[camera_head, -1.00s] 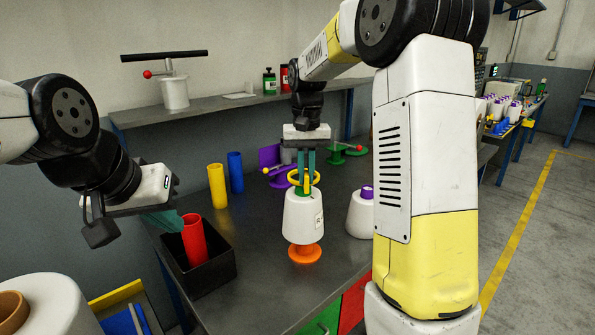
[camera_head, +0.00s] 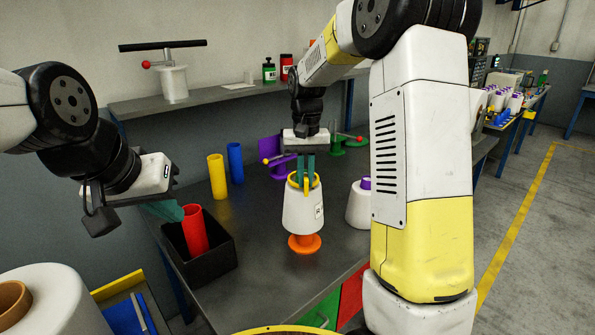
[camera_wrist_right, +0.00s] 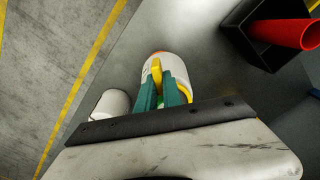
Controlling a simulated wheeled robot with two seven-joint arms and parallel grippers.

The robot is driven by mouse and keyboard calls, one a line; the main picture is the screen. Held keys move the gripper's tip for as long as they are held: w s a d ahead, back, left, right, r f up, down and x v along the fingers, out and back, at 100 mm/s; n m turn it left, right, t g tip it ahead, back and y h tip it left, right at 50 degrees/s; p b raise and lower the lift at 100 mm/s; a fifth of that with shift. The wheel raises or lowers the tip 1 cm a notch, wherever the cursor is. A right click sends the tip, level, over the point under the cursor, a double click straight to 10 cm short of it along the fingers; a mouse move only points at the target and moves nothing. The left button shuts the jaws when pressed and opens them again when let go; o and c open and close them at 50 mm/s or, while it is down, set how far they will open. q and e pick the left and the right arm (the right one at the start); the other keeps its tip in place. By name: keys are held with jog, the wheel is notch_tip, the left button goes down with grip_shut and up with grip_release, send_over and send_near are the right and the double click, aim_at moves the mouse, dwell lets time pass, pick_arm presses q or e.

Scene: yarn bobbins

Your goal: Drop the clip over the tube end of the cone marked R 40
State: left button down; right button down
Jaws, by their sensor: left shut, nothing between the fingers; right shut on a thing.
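A white yarn cone (camera_head: 300,212) stands upright on an orange foot (camera_head: 304,244) on the dark bench. Its small label (camera_head: 318,211) faces right; the print is too small to read fully. A yellow ring-shaped clip (camera_head: 316,181) lies at the cone's top, around the tube end, which the fingers mostly hide. My right gripper (camera_head: 304,176), fingers down, is shut on the clip. The right wrist view shows its green fingers (camera_wrist_right: 160,92) on the clip's yellow tab (camera_wrist_right: 156,72) above the cone (camera_wrist_right: 176,64). My left gripper (camera_head: 178,214) is shut and empty beside a red tube.
The red tube (camera_head: 194,230) stands in a black box (camera_head: 225,262). A second white cone (camera_head: 358,207) with a purple tip stands close right of the first. Yellow (camera_head: 217,176) and blue (camera_head: 236,167) tubes and purple and green holders stand behind. Bench is clear at front.

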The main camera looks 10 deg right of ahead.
jog(key=shift+f, duration=0.35)
dwell(0.5)
jog(key=c, duration=1.4)
grip_release()
jog(key=shift+c, duration=0.2)
jog(key=shift+r, duration=3.9)
jog(key=s+d+r+n+t+y, duration=0.1)
jog(key=s+t, duration=0.5)
jog(key=s, duration=1.8)
jog(key=shift+d+r+y, duration=0.45)
jog(key=shift+y, duration=0.15)
